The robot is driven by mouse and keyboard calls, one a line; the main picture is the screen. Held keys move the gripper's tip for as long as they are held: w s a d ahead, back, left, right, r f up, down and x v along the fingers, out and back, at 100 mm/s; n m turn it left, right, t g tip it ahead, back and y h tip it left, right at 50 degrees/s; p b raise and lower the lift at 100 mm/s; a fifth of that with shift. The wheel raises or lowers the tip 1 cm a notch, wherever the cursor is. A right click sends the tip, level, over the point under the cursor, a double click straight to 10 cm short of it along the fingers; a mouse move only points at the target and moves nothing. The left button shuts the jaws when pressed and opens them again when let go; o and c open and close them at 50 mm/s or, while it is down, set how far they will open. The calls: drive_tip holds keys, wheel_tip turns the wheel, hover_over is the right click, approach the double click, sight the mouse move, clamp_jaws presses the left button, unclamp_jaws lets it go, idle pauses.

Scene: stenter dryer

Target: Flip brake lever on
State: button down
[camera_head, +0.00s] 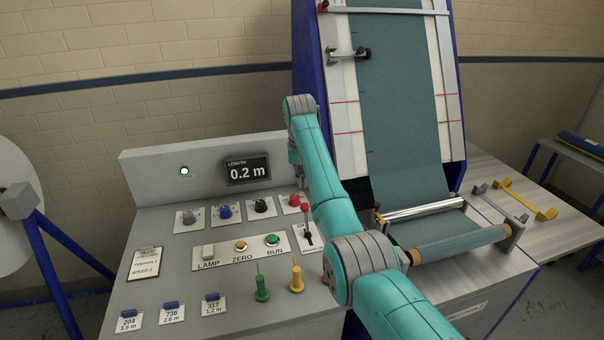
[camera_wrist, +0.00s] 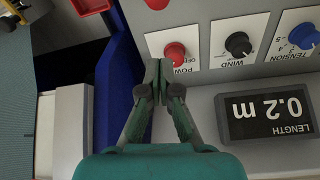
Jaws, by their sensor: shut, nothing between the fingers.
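A small lever with a red ball top (camera_head: 305,210) stands upright on a white plate on the sloped control panel, just left of my arm. The plate's lettering is partly covered by my arm, so I cannot read whether it is the brake. In the wrist view a red ball (camera_wrist: 157,4) is cut by the top edge; it looks like this lever's top. My gripper (camera_wrist: 165,72) is shut and empty, above the panel near the red POWER knob (camera_wrist: 176,52). In the head view my arm mostly hides the gripper.
The black WIND knob (camera_wrist: 238,45) and blue TENSION knob (camera_wrist: 304,36) sit beside the POWER knob, with the length display (camera_head: 247,170) behind. LAMP, ZERO and RUN buttons (camera_head: 241,245) and green and yellow pegs (camera_head: 262,290) stand nearer. A fabric roll (camera_head: 462,244) is at right.

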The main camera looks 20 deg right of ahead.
sight(306, 218)
drive_tip(key=f, duration=0.5)
drive_tip(key=shift+w+d+f, duration=0.1)
drive_tip(key=shift+w+d, duration=0.1)
drive_tip(key=shift+w, duration=0.05)
drive_tip(key=shift+s, duration=0.15)
drive_tip(key=shift+s+a+r, duration=0.15)
drive_tip(key=shift+s, duration=0.45)
drive_tip(key=shift+s+a+r, duration=0.1)
drive_tip(key=shift+s+r, duration=0.05)
drive_tip(key=shift+s, duration=0.4)
drive_tip(key=shift+s+a+r, duration=0.15)
drive_tip(key=shift+s, duration=0.45)
